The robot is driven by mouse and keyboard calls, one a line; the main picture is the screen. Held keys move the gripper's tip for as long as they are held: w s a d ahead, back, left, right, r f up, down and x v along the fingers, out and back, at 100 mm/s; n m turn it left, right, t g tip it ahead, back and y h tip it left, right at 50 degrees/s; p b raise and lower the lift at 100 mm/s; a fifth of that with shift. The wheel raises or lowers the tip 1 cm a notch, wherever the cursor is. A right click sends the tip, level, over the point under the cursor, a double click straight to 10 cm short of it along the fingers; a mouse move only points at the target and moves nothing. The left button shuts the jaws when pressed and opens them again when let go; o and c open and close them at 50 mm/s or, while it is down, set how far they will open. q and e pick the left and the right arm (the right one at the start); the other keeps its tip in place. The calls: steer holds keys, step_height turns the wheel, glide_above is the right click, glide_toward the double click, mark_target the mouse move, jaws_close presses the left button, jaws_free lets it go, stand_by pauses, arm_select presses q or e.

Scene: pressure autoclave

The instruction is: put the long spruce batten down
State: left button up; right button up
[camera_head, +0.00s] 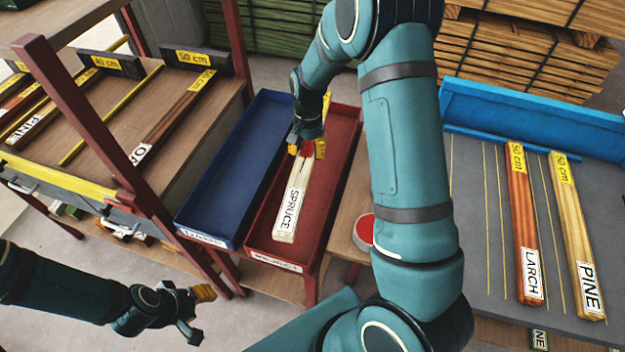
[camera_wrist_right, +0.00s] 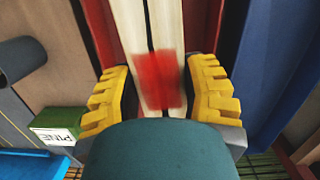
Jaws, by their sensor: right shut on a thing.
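The spruce batten (camera_head: 291,208) is pale, with a white SPRUCE label and a red mark near my fingers. It lies lengthwise within the outline of the red tray (camera_head: 340,165). I cannot tell whether it touches the tray floor. My right gripper (camera_head: 307,149) is shut on the batten near its far end. In the right wrist view the yellow fingers (camera_wrist_right: 160,95) stand on either side of the pale batten (camera_wrist_right: 138,30), over the red mark. The batten's far end is hidden by my gripper. My left gripper (camera_head: 197,312) is open and empty at the lower left.
A blue tray (camera_head: 237,165) stands left of the red one. A larch batten (camera_head: 522,220) and a pine batten (camera_head: 576,230) lie on the grey bench at right. A rack (camera_head: 100,120) with battens stands at left. A red button (camera_head: 364,230) is near the red tray.

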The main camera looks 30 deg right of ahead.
mark_target(312, 176)
steer(key=shift+w+d+f+m, duration=0.2)
steer(key=shift+d+m, duration=0.05)
steer(key=shift+d, duration=0.25)
steer(key=shift+w+d+f+m, duration=0.15)
steer(key=shift+d+f+m, duration=0.1)
steer(key=shift+d, duration=0.25)
step_height(312, 176, down, 9)
steer(key=shift+r+b, duration=0.15)
steer(key=shift+b, duration=0.9)
steer(key=shift+f, duration=0.45)
steer(key=shift+r, duration=0.1)
steer(key=o, duration=1.2)
steer(key=shift+f, duration=0.2)
